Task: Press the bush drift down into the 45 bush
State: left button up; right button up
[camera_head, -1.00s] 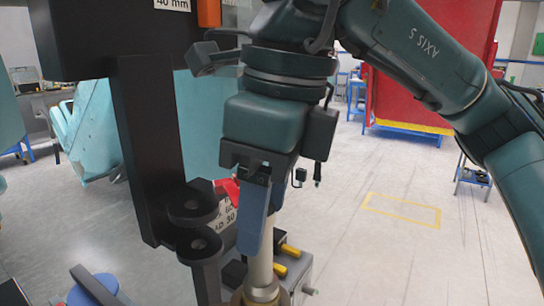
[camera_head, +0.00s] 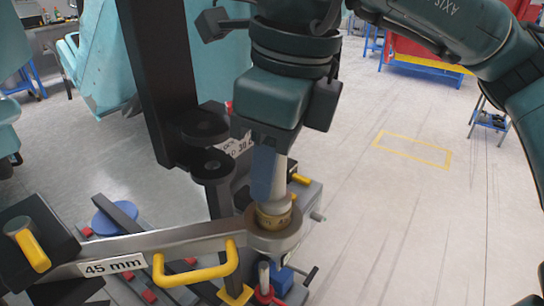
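My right gripper (camera_head: 270,165) points down in the middle of the view, with one blue finger showing and the other hidden. It is shut on the bush drift (camera_head: 280,185), a pale upright shaft. The drift's lower end meets a brass-coloured, marked collar, which looks like the 45 bush (camera_head: 273,217). The collar sits in the round steel eye (camera_head: 290,238) at the end of a bar labelled 45 mm (camera_head: 190,240). I cannot tell how deep the collar sits. My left gripper is not in view.
A black upright post with round lugs (camera_head: 205,130) stands just left of the gripper. A dark block with a yellow lever (camera_head: 30,250) is at lower left. Open floor lies to the right.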

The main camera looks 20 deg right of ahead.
grip_shut()
jog(key=shift+r+p, duration=0.3)
jog(key=shift+r, duration=0.3)
dwell(0.5)
